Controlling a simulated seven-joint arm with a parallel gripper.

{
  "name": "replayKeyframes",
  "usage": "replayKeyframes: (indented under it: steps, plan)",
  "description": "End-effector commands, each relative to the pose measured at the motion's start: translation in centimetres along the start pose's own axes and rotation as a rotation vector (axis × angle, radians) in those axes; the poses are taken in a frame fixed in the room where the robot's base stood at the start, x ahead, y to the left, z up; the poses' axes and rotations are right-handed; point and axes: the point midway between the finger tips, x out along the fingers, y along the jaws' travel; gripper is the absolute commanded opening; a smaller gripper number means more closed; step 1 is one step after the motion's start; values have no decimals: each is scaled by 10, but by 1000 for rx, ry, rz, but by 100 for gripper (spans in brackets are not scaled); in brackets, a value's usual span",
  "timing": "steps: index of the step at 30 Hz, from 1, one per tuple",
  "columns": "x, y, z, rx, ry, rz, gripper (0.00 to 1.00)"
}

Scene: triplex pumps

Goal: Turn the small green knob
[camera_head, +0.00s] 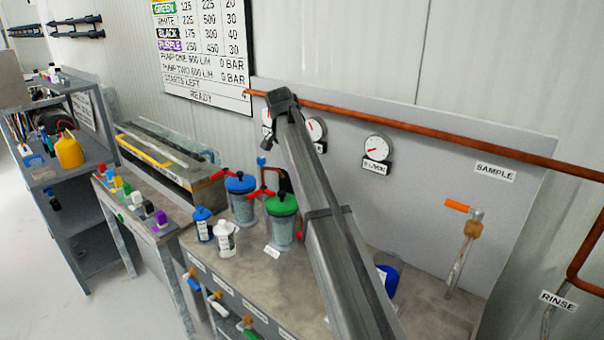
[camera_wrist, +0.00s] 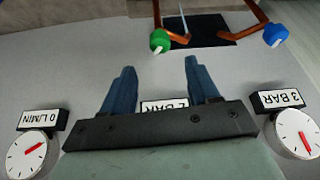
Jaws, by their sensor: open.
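A small green knob (camera_wrist: 159,40) with a pale end shows at the top middle of the wrist view, on a copper-coloured pipe. A blue knob (camera_wrist: 274,35) sits to its right on another pipe. My gripper (camera_wrist: 160,65) is open, with its two blue-grey fingers apart and nothing between them. The green knob lies beyond the fingertips, roughly in line with the gap, and appears apart from them. In the head view my arm reaches up toward the wall gauges. I cannot make out the small green knob there.
A pot with a green lid (camera_head: 282,204) and one with a blue lid (camera_head: 240,183) stand on the bench beside my arm. White (camera_head: 225,237) and blue (camera_head: 202,226) bottles stand nearby. A copper pipe (camera_head: 420,122) crosses the wall.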

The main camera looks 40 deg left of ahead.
Motion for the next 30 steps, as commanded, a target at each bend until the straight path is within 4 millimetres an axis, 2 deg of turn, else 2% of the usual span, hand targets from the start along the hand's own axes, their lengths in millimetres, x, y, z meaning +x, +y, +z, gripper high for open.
replayKeyframes:
  steps: [3,9,15,21,29,30]
  plan:
    - [23,0,0,-1,-1,1,60]
    - [55,0,0,-1,-1,1,60]
    - [75,0,0,-1,-1,0,60]
    - [82,0,0,-1,0,-1,60]
    - [83,0,0,-1,0,-1,60]
    - [83,0,0,-1,0,-1,56]
